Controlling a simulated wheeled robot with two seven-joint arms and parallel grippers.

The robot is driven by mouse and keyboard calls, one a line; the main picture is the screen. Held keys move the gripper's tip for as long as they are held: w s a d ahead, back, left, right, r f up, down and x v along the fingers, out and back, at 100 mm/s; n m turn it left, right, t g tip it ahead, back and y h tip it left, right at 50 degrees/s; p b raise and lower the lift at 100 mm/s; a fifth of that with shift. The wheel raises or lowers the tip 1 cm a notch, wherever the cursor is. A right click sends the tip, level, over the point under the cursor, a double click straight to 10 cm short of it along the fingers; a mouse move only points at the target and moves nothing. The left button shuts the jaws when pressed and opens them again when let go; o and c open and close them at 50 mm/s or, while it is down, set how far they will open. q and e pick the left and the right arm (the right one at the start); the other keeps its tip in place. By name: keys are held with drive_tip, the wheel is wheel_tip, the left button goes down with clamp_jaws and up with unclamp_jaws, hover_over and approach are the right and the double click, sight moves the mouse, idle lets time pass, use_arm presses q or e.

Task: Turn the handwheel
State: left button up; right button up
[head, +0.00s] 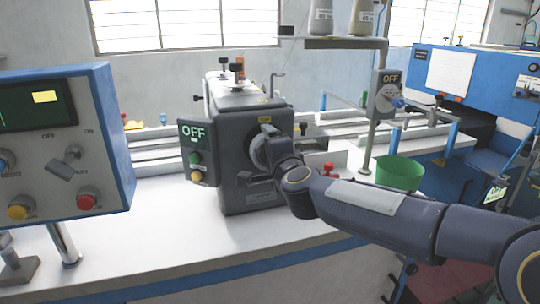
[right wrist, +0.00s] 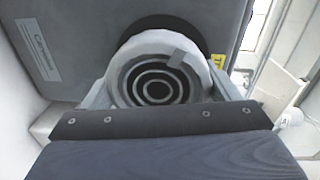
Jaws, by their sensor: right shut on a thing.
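The grey sewing machine (head: 232,110) stands on the white table. Its round handwheel (head: 262,150) is on the machine's right end, partly hidden by my right gripper (head: 262,172). In the right wrist view the handwheel (right wrist: 158,85) is a light grey disc with dark concentric rings, against a black round base. My right gripper (right wrist: 160,100) is shut on the handwheel, with a finger on each side of it. The left gripper is in neither view.
A control box reading OFF (head: 196,150) is on the machine's front left. A large blue-edged panel (head: 60,140) stands at the left. A green bin (head: 400,173) and a small red-knobbed part (head: 328,170) are to the right.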

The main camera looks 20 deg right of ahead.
drive_tip(key=m+b, duration=0.1)
drive_tip(key=m, duration=0.1)
drive_tip(key=m+b, duration=0.1)
drive_tip(key=m, duration=0.1)
drive_tip(key=m+b, duration=0.1)
drive_tip(key=m, duration=0.1)
drive_tip(key=shift+f+y, duration=0.25)
drive_tip(key=shift+y, duration=0.15)
drive_tip(key=m+b, duration=0.2)
drive_tip(key=m, duration=0.2)
drive_tip(key=shift+m+y+b, duration=0.3)
drive_tip(key=shift+m+b, duration=0.5)
drive_tip(key=shift+m, duration=0.4)
drive_tip(key=o, duration=0.9)
drive_tip(key=shift+m, duration=0.3)
drive_tip(key=shift+r, duration=0.1)
drive_tip(key=s, duration=0.8)
drive_tip(key=shift+d+r, duration=0.1)
drive_tip(key=shift+d, duration=0.25)
